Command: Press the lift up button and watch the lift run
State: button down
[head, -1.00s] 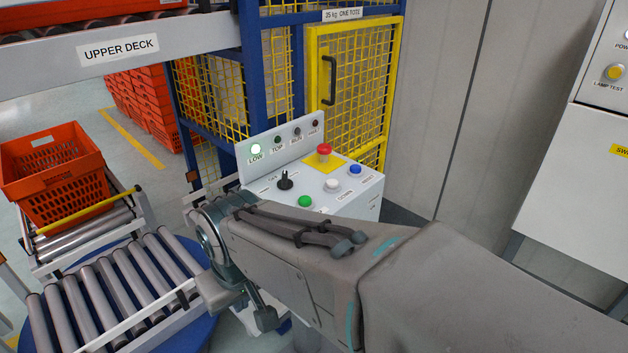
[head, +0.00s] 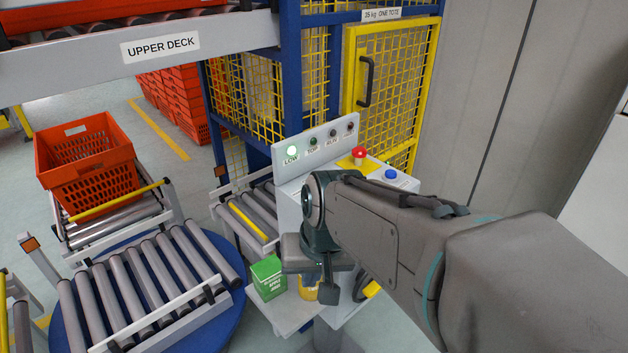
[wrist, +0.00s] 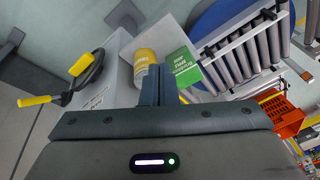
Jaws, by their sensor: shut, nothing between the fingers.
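The control box (head: 288,212) stands in front of the lift cage (head: 235,100). Its LOW lamp (head: 292,150) glows whitish green; the TOP lamp (head: 312,141) and the other two lamps look dark. A red mushroom button (head: 359,153) on a yellow plate and a blue button (head: 390,174) show on its top. My arm hides the rest of the top, so I see no lift up button. My gripper (head: 329,292) points down in front of the box, above a low shelf. In the wrist view its fingers (wrist: 160,75) are together and empty.
A green carton (head: 268,277) and a yellow can (wrist: 145,60) are on the low shelf below my gripper. A roller turntable (head: 150,290) and an orange tote (head: 88,165) on rollers stand left. The upper deck beam (head: 215,38) crosses above.

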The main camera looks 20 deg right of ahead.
jog(key=w+d+r+m+t+y+p, duration=0.3)
jog(key=w+d+r+m+t+p, duration=0.2)
jog(key=w+d+r+m+p, duration=0.3)
jog(key=w+d+r+m, duration=0.3)
jog(key=w+d+m, duration=0.3)
jog(key=w+m, duration=0.2)
jog(key=shift+d+r+m+y+p, duration=0.3)
jog(key=shift+d+m+y, duration=0.1)
jog(key=shift+m, duration=0.7)
jog(key=shift+f, duration=0.15)
notch_tip(320, 180, down, 9)
jog(key=b, duration=0.7)
jog(key=shift+a, duration=0.1)
jog(key=shift+f+b, duration=0.25)
jog(key=shift+b, duration=0.25)
